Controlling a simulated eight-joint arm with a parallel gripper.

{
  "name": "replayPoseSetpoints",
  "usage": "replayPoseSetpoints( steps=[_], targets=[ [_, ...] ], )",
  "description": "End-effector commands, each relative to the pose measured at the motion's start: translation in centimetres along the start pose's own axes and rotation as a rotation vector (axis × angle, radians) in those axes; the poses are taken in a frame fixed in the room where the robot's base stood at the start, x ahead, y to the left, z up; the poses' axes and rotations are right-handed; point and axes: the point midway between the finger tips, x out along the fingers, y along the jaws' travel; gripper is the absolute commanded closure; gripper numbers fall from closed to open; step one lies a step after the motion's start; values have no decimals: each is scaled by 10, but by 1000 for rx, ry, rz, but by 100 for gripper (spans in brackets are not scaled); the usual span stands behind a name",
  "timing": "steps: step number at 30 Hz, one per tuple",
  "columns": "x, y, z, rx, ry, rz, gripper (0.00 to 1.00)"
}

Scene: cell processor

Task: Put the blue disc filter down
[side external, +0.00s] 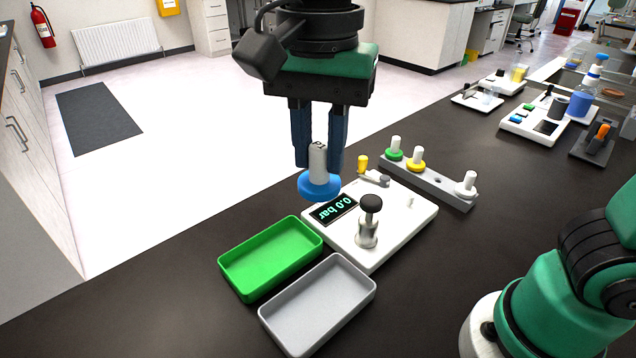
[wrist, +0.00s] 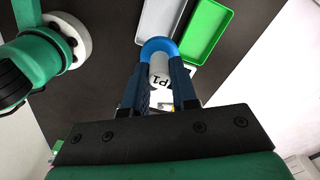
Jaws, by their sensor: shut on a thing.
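The blue disc filter (side external: 320,186) has a wide blue disc and a white stem with dark lettering. My gripper (side external: 318,160) is shut on its white stem and holds it upright above the bench, disc downward. In the side view it hangs in front of the far left edge of the white pressure device (side external: 392,246), whose display reads 0.0 bar. The blue disc filter (wrist: 158,47) also shows in the wrist view, between the fingers of my gripper (wrist: 160,75). The grey rack (side external: 440,187) holds a green, a yellow and a white disc filter, with one empty hole showing.
A green tray (side external: 262,284) and a grey tray (side external: 300,345) lie side by side on the bench, left of the device. A black-knobbed post (side external: 369,222) stands up from the device. Other instruments (side external: 535,132) stand at the back right. Bare bench lies right of the device.

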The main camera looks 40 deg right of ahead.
Motion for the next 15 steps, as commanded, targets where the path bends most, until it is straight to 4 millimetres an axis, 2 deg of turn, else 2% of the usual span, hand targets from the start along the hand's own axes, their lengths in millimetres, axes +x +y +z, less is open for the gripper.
replayPoseSetpoints(
  steps=[5, 15],
  targets=[
    [24, 0, 0, 1, 0, 0, 100],
    [100, 0, 0, 2, -1, -1, 100]
  ],
)
